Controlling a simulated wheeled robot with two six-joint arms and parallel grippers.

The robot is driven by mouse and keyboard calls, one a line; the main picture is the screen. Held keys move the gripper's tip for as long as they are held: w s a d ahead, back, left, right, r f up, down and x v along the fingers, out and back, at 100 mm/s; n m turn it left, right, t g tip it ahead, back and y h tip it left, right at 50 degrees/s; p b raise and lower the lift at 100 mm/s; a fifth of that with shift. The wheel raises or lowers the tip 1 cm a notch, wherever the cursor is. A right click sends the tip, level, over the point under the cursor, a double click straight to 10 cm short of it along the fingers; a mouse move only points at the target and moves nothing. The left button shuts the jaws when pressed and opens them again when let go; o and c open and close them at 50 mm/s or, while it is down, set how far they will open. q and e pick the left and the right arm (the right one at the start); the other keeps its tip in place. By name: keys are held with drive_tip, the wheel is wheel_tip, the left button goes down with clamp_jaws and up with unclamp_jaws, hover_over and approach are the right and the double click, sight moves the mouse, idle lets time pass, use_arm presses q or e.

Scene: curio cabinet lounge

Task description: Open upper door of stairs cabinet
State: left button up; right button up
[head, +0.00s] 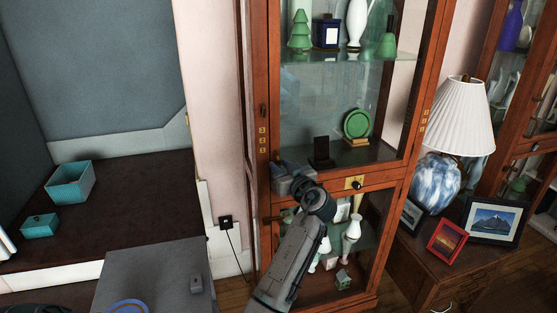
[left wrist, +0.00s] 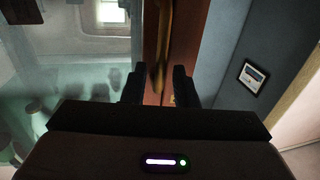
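The tall wooden cabinet (head: 258,60) stands in the middle of the head view. Its glazed upper door (head: 330,88) appears shut, with shelves showing behind the glass. My left gripper (head: 283,170) is at the lower left edge of this door, partly hidden by its own wrist. In the left wrist view, its two dark fingers (left wrist: 158,86) are apart. A slim brownish vertical piece, seemingly a handle (left wrist: 160,55), stands in line with the gap between them, in front of the wooden frame. Contact cannot be told. My right gripper is not in view.
A brass lock plate (head: 354,183) is on the rail above the lower glass door. A lamp (head: 465,115) and picture frames (head: 493,221) stand close by on the right. A grey surface (head: 150,280) and a dark bench with teal boxes (head: 71,182) lie left.

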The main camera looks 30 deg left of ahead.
use_arm(q)
drive_tip(key=shift+x, duration=0.85)
clamp_jaws()
drive_tip(key=shift+f, duration=0.1)
